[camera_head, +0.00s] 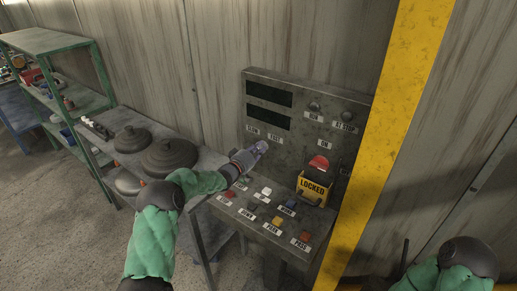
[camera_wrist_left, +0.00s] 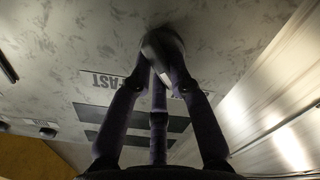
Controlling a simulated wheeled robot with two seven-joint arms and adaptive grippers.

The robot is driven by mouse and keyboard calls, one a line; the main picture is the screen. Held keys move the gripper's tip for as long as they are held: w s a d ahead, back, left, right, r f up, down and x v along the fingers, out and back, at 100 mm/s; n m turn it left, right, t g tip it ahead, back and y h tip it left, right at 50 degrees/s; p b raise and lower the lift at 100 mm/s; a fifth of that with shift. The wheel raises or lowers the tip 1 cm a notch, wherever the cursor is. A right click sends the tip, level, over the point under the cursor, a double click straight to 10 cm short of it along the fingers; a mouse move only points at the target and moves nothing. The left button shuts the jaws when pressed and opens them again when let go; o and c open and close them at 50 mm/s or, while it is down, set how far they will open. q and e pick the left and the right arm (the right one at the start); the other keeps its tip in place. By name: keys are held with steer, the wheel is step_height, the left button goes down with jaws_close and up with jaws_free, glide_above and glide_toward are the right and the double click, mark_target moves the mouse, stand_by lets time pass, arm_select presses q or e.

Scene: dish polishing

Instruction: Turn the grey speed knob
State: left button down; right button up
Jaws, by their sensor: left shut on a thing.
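The fingers partly cover the knob and the FAST label (camera_wrist_left: 107,82), which appears upside down there. In the head view the gripper hides most of the knob. My right arm shows at the bottom right, but its gripper is not in view.
A yellow LOCKED box (camera_head: 312,189) with a red button stands right of the gripper. A lower panel with several coloured buttons lies below. A bench with dark round lids (camera_head: 169,156) is at left. A yellow post (camera_head: 385,130) borders the panel at right.

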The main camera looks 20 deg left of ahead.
stand_by(0.4)
arm_select(q)
steer(key=c, duration=1.1)
jaws_free()
steer(key=shift+c, duration=0.2)
steer(key=shift+s, duration=0.15)
steer(key=v, duration=1.1)
steer(key=shift+s+a, duration=0.15)
steer(key=shift+s, duration=0.2)
